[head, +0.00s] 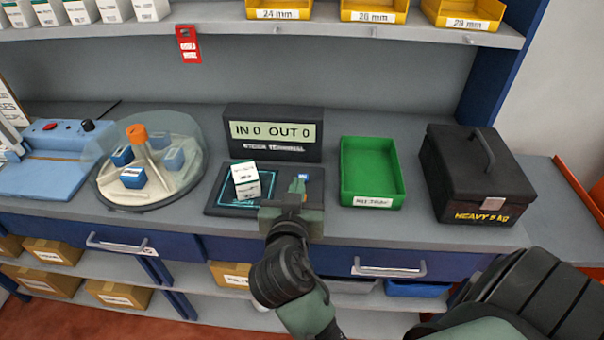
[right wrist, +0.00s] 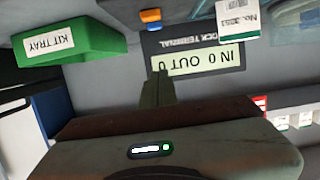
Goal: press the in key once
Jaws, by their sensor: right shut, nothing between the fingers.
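The stock terminal (head: 272,133) stands at the back middle of the bench, and its display reads IN 0 OUT 0. On its dark base pad (head: 222,203) are a blue key (head: 303,177) and an orange key, both clearer in the right wrist view, blue (right wrist: 151,26) and orange (right wrist: 150,14). I cannot read any key labels. A white labelled box (head: 246,180) stands on the pad's outlined square, left of the keys. My right gripper (head: 297,188) is shut and empty, above the pad's front right by the keys; contact cannot be told. My left gripper is out of view.
A green kit tray (head: 371,198) stands right of the pad, with a black heavy box (head: 478,185) beyond it. A clear-domed carousel (head: 150,194) with blue boxes stands to the left. A shelf (head: 330,28) with yellow bins overhangs the back.

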